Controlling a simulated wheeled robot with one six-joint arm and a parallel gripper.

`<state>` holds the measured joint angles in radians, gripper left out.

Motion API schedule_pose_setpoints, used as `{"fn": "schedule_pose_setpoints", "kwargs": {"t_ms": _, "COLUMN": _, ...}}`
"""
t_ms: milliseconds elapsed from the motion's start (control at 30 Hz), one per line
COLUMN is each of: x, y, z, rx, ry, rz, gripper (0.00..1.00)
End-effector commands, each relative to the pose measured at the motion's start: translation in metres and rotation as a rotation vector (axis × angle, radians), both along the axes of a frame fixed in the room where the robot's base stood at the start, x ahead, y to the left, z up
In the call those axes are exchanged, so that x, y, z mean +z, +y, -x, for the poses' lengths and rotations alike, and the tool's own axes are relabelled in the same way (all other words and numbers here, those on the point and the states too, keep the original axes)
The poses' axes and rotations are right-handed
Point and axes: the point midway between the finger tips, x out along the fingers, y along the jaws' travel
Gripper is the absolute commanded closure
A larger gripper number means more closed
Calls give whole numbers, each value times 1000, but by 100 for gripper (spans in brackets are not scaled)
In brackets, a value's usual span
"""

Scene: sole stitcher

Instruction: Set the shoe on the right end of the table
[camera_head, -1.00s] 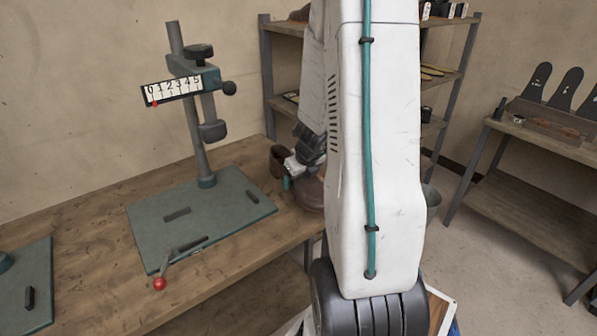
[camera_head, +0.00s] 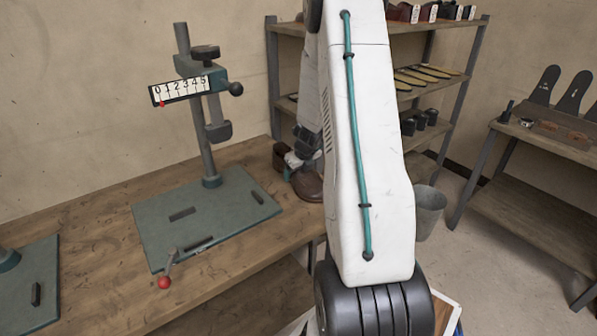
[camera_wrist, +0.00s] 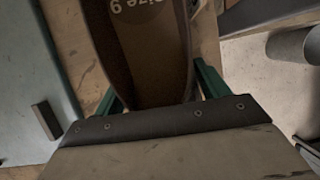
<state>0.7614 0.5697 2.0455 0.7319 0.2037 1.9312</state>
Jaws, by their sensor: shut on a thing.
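The brown shoe (camera_head: 308,184) is at the right end of the wooden table (camera_head: 95,225), just right of the green machine base. My arm partly hides it in the head view. My gripper (camera_head: 291,163) is shut on the shoe. In the wrist view the shoe's open top (camera_wrist: 150,50) fills the upper middle, with "Size 9" on its insole. The green fingers of my gripper (camera_wrist: 158,90) lie on both sides of its heel. Wooden tabletop shows beside the shoe. I cannot tell whether its sole touches the table.
A green stand with a numbered scale (camera_head: 181,90) rises from a green base plate (camera_head: 205,220) left of the shoe. A red-knobbed lever (camera_head: 164,282) is at the plate's front. A shelf rack (camera_head: 450,85) stands behind, and a grey bucket (camera_head: 428,210) is on the floor right.

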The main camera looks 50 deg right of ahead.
Motion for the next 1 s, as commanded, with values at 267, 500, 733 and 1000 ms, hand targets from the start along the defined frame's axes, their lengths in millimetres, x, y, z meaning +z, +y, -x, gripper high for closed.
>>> {"fn": "schedule_pose_setpoints", "kwargs": {"t_ms": 267, "x": -2, "y": 0, "z": 0, "rx": 0, "ry": 0, "rz": 0, "gripper": 9}}
{"fn": "schedule_pose_setpoints", "kwargs": {"t_ms": 500, "x": -2, "y": 0, "z": 0, "rx": 0, "ry": 0, "rz": 0, "gripper": 5}}
{"fn": "schedule_pose_setpoints", "kwargs": {"t_ms": 733, "x": 12, "y": 1, "z": 4, "rx": 0, "ry": -2, "rz": 3, "gripper": 5}}
{"fn": "schedule_pose_setpoints", "kwargs": {"t_ms": 1000, "x": 65, "y": 10, "z": 24, "rx": 1, "ry": -4, "rz": 5, "gripper": 5}}
